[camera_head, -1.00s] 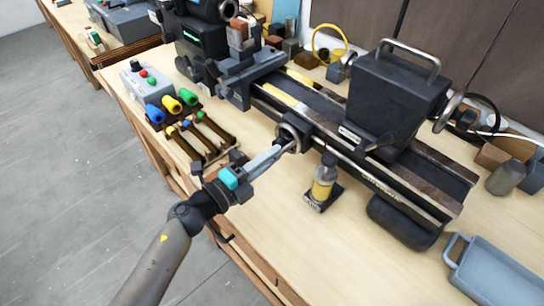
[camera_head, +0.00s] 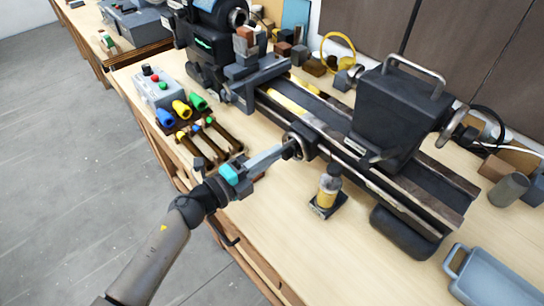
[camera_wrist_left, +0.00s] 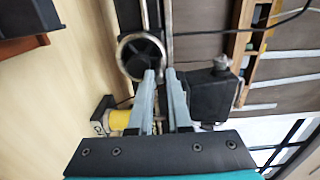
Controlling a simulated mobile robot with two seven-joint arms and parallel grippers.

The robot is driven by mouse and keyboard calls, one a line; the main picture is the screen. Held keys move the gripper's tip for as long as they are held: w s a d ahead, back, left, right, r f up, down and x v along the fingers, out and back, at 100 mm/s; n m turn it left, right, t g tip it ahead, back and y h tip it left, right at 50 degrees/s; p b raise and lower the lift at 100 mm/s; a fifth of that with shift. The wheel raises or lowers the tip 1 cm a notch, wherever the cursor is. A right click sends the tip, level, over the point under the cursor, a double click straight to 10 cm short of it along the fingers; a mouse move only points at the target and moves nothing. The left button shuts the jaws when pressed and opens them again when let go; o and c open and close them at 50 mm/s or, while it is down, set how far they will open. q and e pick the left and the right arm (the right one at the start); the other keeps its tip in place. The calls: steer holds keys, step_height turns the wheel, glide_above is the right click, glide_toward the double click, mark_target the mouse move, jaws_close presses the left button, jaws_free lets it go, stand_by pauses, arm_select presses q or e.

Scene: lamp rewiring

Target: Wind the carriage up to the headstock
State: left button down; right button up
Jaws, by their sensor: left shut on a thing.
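A grey lathe stands on the wooden bench. Its dark headstock (camera_head: 208,48) is at the far left end of the bed (camera_head: 350,160). The carriage (camera_head: 256,82), with blocks stacked on it, sits close to the headstock. A round handwheel (camera_head: 302,143) is on the bed's front side; it also shows in the left wrist view (camera_wrist_left: 141,58). My left gripper (camera_head: 288,151) is shut at the handwheel's near-left rim, on what looks like its crank handle, mostly hidden by the fingers. In the wrist view the fingertips (camera_wrist_left: 161,76) overlap the wheel's lower edge. My right gripper is not in view.
A dark tailstock block (camera_head: 398,115) stands on the bed's right part. A yellow bottle (camera_head: 327,191) on a dark base stands in front of the bed. A control box (camera_head: 158,90) and a rack with coloured handles (camera_head: 205,140) are left. A blue-grey tray (camera_head: 495,275) lies front right.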

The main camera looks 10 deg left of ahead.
arm_select(q)
steer(key=shift+w+a+r+b, duration=0.1)
steer(key=shift+w+a+b, duration=0.45)
steer(key=shift+w+a, duration=0.6)
steer(key=shift+s, duration=0.1)
